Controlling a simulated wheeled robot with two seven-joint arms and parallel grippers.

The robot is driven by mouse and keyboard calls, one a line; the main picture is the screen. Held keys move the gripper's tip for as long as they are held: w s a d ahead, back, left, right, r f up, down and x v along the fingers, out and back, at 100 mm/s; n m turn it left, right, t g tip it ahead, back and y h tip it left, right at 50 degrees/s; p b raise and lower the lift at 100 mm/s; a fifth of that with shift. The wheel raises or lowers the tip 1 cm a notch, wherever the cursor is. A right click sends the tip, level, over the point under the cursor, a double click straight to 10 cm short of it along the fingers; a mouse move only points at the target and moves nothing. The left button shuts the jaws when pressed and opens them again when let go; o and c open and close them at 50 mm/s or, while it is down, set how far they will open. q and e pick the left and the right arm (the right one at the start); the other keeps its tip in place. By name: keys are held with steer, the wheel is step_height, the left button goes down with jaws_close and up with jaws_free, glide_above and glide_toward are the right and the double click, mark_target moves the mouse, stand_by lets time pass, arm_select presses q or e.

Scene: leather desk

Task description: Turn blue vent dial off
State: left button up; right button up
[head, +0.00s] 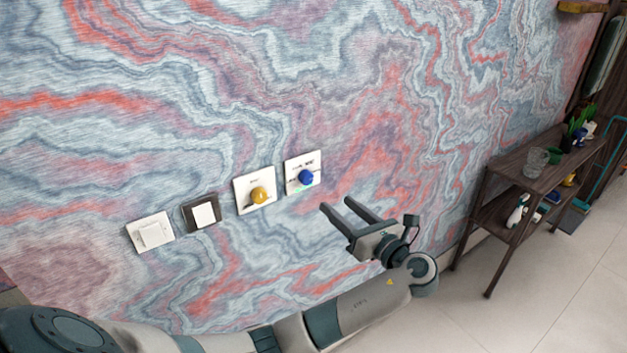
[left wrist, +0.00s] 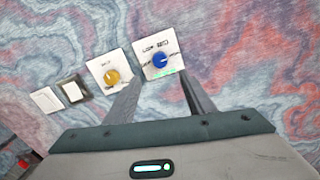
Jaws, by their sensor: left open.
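The blue vent dial (head: 306,177) is a round blue knob on a white square plate (head: 291,184) on the wall, the rightmost of a row of wall fittings. A small green mark shows at the plate's lower edge. In the left wrist view the blue dial (left wrist: 162,60) appears beyond and between the fingers. My left gripper (head: 336,204) is open and empty, below and to the right of the dial in the head view, apart from it. In the left wrist view its two fingers (left wrist: 156,92) spread toward the plate. My right gripper is in neither view.
Left of the dial are a yellow dial (head: 260,195), a dark-framed switch (head: 203,214) and a white switch (head: 151,232). A dark wooden shelf (head: 513,165) with a glass, a plant and small objects stands at the right. The marbled wall around the gripper is clear.

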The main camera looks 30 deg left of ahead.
mark_target(309, 180)
arm_select(q)
steer(key=p+x, duration=0.3)
steer(key=x, duration=0.7)
steer(key=shift+w+a+r+p, duration=0.1)
steer(key=shift+a+r+p, duration=0.1)
steer(key=shift+p, duration=0.1)
steer(key=shift+x, duration=0.9)
steer(key=shift+f, duration=0.15)
steer(key=shift+c, duration=0.3)
steer(key=c, duration=1)
